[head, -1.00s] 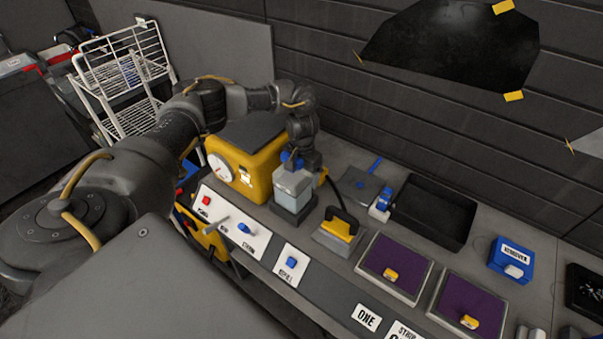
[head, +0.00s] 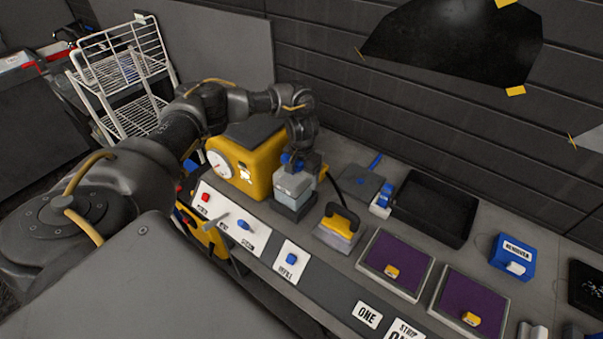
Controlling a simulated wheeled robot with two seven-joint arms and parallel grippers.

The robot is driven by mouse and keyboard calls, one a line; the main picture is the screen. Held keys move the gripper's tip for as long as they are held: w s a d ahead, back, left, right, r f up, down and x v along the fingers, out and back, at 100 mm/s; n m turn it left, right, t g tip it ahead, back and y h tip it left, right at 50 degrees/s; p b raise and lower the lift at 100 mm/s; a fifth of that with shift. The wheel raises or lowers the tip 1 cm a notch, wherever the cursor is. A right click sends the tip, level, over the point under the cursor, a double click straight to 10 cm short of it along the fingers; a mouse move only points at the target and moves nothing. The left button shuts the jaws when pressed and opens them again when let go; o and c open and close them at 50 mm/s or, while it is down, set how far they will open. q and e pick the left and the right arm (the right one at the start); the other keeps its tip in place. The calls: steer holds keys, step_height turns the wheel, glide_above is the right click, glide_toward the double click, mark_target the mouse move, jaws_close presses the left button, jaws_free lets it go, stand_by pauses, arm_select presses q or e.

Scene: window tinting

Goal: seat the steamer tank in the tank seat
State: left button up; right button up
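The steamer tank (head: 293,187) is a pale grey, translucent-looking box with a blue top part. It is upright, with its lower end in or just at the opening of the dark tank seat (head: 295,209), beside the yellow steamer (head: 256,171). I cannot tell whether it rests on the seat's bottom. My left gripper (head: 293,166) comes down from above and is shut on the tank's blue top. Its fingertips are small and partly hidden. My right gripper is not in view.
A panel with a red button and blue knobs (head: 243,224) runs in front. To the right stand a yellow-handled tool (head: 341,222), a black tray (head: 435,211), two purple pads (head: 396,260) and a blue remover box (head: 512,257). A dark hose rises beside the seat.

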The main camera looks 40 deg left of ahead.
arm_select(q)
steer(key=shift+f, duration=0.55)
steer(key=o, duration=2)
step_height(320, 180, up, 11)
steer(key=shift+f, duration=0.1)
